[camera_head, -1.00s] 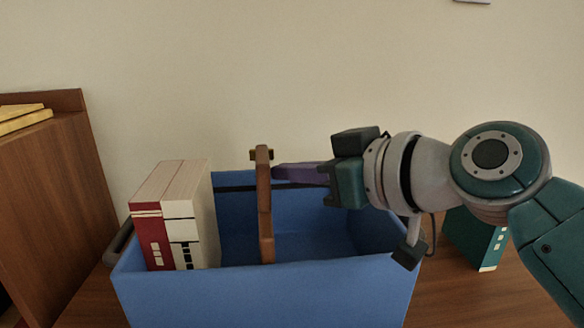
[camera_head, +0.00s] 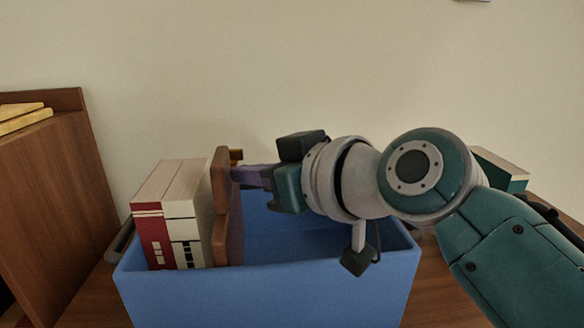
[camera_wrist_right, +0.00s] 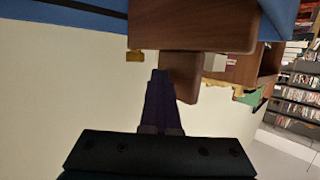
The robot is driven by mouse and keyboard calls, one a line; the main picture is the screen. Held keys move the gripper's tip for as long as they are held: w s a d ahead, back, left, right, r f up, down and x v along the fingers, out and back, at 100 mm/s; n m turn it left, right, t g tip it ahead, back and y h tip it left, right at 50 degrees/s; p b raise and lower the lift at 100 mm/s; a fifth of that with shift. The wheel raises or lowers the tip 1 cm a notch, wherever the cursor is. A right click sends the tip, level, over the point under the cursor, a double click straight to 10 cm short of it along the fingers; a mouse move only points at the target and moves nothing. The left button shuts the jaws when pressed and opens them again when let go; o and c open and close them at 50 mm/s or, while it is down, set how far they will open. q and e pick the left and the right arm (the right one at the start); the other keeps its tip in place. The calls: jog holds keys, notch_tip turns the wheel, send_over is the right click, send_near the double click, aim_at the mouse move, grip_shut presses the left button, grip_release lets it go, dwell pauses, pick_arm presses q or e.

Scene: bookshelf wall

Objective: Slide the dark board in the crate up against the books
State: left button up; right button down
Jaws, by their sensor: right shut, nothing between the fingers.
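The dark brown board (camera_head: 221,205) stands upright in the blue crate (camera_head: 265,295), close beside the books (camera_head: 178,215) at its left end. I cannot tell whether a thin gap is left between board and books. My right gripper (camera_head: 240,173) reaches in from the right, with its purple fingers shut and empty and their tips at the board's right side. In the right wrist view the shut fingers (camera_wrist_right: 158,85) point at the brown board (camera_wrist_right: 195,25). My left gripper does not show.
A wooden cabinet (camera_head: 55,190) with yellow books on it stands at the left. A teal book (camera_head: 500,168) shows behind my right arm, on the wooden table (camera_head: 440,285). The crate's interior right of the board is free, under my arm.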

jog(key=shift+a, duration=1.3)
jog(key=d, duration=0.5)
jog(key=shift+d, duration=0.1)
jog(key=p+v, duration=0.1)
jog(key=v, duration=0.8)
jog(key=shift+s+d, duration=0.25)
jog(key=shift+r, duration=0.1)
